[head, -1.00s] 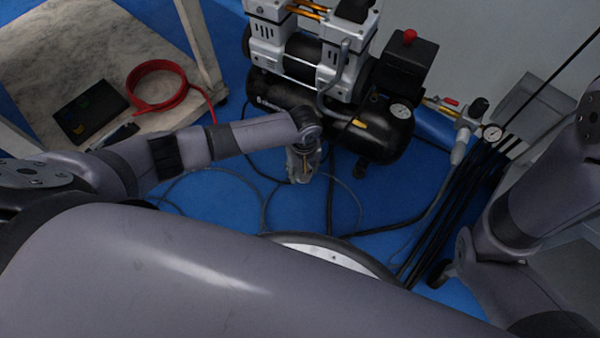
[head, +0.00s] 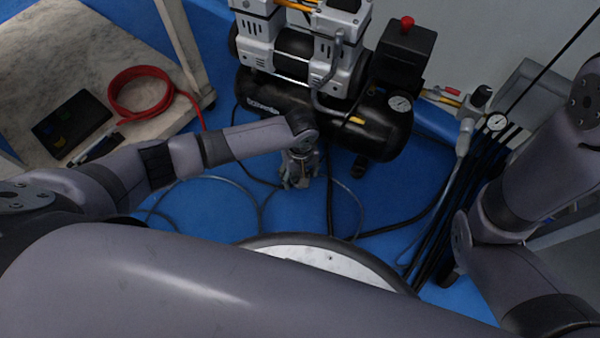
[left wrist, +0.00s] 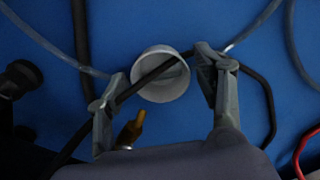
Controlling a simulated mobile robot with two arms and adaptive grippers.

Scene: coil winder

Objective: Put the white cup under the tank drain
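The white cup (left wrist: 174,90) shows in the left wrist view between the fingers of my left gripper (left wrist: 162,77), with its round mouth visible. A gap shows on each side of the cup, and the fingers are open. A black cable crosses the view over the cup's mouth. In the head view my left gripper (head: 298,182) points down at the blue floor in front of the black compressor tank (head: 290,108); I cannot make out the cup there. A brass fitting (left wrist: 134,128), perhaps the tank drain, shows near the left finger.
Black cables (head: 330,205) and thin grey hoses (head: 222,180) lie around the gripper on the blue floor. A pressure gauge (head: 400,103) sits on the tank's right end. A pale table (head: 60,45) with a coiled red hose (head: 140,92) stands at left.

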